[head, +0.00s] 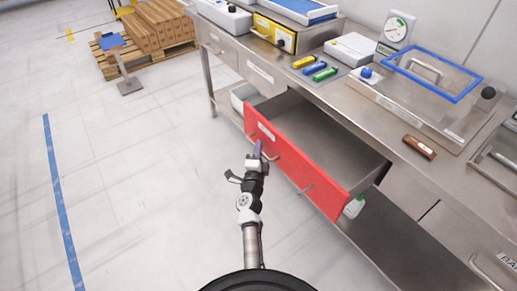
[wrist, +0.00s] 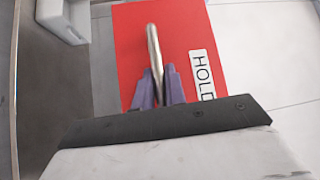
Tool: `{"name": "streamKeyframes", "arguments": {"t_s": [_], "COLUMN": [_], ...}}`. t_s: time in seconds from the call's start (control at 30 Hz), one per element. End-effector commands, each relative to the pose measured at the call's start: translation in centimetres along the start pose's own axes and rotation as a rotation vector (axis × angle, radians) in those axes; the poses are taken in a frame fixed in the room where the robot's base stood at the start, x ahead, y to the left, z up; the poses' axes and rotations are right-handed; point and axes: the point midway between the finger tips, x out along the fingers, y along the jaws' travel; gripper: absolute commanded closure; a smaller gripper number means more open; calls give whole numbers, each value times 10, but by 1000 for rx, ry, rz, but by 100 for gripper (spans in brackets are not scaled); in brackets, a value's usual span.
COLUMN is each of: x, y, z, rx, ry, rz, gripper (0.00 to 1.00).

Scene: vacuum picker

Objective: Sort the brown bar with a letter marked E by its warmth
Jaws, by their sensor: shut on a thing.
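The brown bar (head: 420,147) lies on the steel bench top, right of the open drawer; its letter is too small to read. The red-fronted drawer (head: 315,177) is pulled out and looks empty inside. My gripper (head: 257,151) is at the left part of the drawer front. The bar is well away from my gripper, up and to the right.
Yellow (head: 303,62), blue (head: 313,69) and green (head: 325,74) bars lie on the bench. A blue-framed lid (head: 448,94), a dial gauge (head: 398,27) and a yellow-fronted box (head: 275,33) stand there too. A white bottle (head: 354,206) is below the drawer.

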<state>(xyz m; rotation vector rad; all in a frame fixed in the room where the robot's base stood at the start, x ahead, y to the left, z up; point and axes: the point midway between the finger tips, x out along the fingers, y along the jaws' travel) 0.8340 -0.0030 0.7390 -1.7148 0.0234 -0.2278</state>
Motion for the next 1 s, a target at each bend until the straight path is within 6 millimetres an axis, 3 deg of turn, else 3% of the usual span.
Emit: {"name": "streamKeyframes", "arguments": {"t_s": [0.63,0.67,0.7,1.0], "x": [0,0,0,0], "y": [-1,-1,-1,0], "z": [1,1,1,0], "rx": [1,1,1,0], "ry": [-3,-3,-2,-1], "rz": [-2,-2,-2,-1], "gripper": [100,84,78,78]}}
